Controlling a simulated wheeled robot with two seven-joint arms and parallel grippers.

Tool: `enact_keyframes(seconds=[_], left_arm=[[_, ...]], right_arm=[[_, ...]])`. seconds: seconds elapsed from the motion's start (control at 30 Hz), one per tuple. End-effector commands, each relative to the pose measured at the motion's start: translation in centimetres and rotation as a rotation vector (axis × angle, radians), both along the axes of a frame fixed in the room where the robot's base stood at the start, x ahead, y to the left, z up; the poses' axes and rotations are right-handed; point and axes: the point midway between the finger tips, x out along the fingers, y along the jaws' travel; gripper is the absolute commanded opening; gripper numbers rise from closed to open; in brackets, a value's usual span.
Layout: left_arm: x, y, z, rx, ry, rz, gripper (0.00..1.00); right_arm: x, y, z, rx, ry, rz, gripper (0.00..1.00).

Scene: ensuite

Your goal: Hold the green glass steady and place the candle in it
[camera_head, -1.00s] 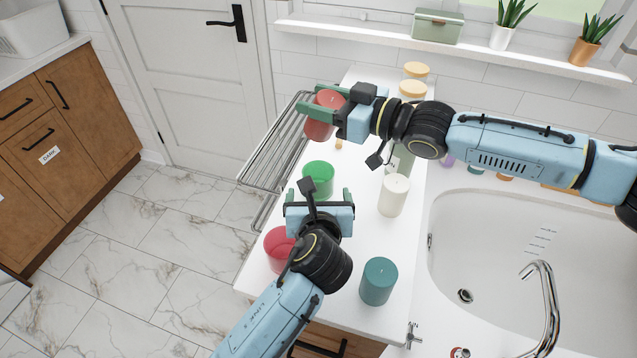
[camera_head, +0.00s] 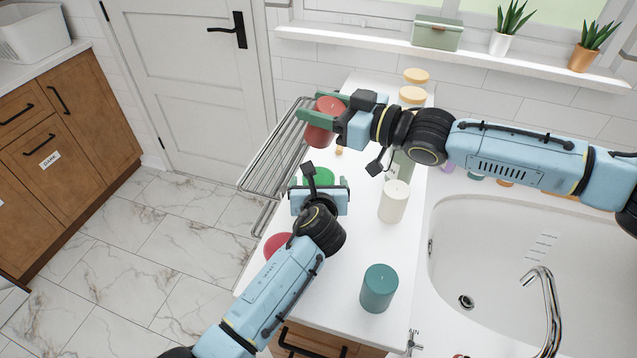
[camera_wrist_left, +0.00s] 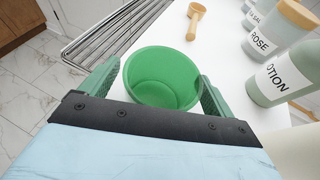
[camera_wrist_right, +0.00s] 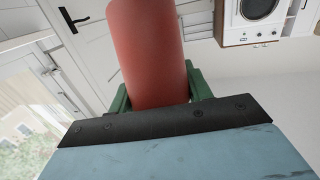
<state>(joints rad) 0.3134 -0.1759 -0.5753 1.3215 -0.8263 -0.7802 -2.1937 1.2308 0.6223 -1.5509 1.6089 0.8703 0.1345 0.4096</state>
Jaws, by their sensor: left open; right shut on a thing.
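The green glass (camera_head: 320,177) stands on the white counter, partly hidden behind my left gripper (camera_head: 318,186). In the left wrist view the empty green glass (camera_wrist_left: 162,78) sits between the open fingers of my left gripper (camera_wrist_left: 160,88), close to both; contact cannot be told. My right gripper (camera_head: 325,122) is shut on a red candle (camera_head: 327,108) and holds it up beyond the glass, near the metal rack. The red candle (camera_wrist_right: 148,50) fills the middle of the right wrist view. A white candle (camera_head: 393,202) and a teal candle (camera_head: 379,289) stand on the counter.
A red glass (camera_head: 278,246) stands at the counter's left edge, partly behind my left arm.

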Motion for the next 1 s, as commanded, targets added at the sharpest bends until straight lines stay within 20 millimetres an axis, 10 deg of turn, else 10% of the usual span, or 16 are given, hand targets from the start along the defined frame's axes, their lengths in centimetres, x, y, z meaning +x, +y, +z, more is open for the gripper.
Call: enact_keyframes(seconds=[0.4, 1.0], left_arm=[[0.0, 0.0, 0.0, 0.001, 0.000, 0.000, 0.38], [0.0, 0.0, 0.0, 0.001, 0.001, 0.000, 0.38]], right_arm=[[0.0, 0.0, 0.1, 0.001, -0.002, 0.000, 0.22], [0.0, 0.0, -3.4, 0.000, 0.000, 0.000, 0.22]])
